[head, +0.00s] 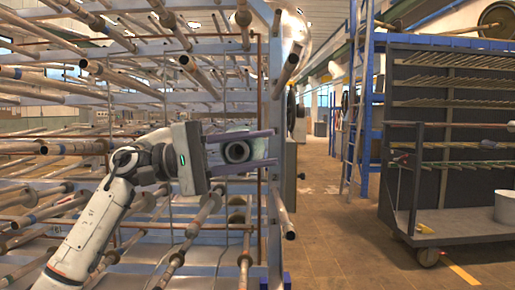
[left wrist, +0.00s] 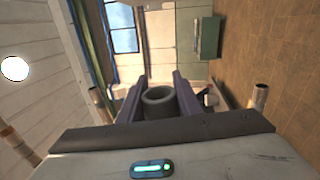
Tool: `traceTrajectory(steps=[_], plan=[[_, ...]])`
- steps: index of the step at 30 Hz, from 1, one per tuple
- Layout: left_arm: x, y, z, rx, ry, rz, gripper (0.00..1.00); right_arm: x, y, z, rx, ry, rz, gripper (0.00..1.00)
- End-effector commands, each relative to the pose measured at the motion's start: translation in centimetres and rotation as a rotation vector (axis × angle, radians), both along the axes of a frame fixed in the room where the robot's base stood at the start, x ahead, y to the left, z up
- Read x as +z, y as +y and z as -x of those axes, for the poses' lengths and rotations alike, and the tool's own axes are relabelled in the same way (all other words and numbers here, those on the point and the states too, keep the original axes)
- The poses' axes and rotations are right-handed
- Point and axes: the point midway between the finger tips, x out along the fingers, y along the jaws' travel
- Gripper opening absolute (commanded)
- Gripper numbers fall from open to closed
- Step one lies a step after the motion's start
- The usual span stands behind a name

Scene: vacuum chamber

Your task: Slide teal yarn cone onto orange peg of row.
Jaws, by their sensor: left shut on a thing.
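The yarn cone (head: 237,151) is between the fingers of my left gripper (head: 273,148), its round hollow end facing the head camera. It looks dark grey-green here, and its far part is hidden. The left gripper is shut on it, held in front of the peg frame and apart from the pegs. In the left wrist view the cone (left wrist: 158,99) shows as a ring between the two fingers of the left gripper (left wrist: 158,84). Many brown pegs (head: 285,212) stick out of the frame. I cannot tell which one is the orange peg. My right gripper is not in view.
The metal peg frame (head: 273,110) fills the left, with pegs close around my left arm. A dark cart (head: 445,226) with rods and a white bucket (head: 506,207) stands right. A blue ladder (head: 358,110) is behind. The brown floor (head: 320,222) between is clear.

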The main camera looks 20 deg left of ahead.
Motion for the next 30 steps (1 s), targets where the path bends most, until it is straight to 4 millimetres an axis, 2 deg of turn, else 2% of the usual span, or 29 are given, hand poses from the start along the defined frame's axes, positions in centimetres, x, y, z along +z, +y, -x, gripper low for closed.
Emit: traceTrajectory(steps=[22, 23, 24, 26, 30], plan=[[0.18, 0.54, -1.06, 0.0, -0.005, 0.002, 0.0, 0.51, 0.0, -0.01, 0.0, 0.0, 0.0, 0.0], [0.09, 0.51, -1.0, 0.0, -0.005, 0.001, 0.37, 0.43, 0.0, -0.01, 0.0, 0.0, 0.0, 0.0], [0.09, 0.5, -0.99, 0.0, -0.005, 0.001, 0.43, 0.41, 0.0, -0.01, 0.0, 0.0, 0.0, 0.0], [0.06, 0.51, -0.99, 0.0, -0.005, 0.0, 0.54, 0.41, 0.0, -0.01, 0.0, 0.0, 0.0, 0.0], [-0.01, 0.51, -1.01, 0.0, -0.002, 0.0, 0.54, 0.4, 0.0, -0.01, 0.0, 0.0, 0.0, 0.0]])
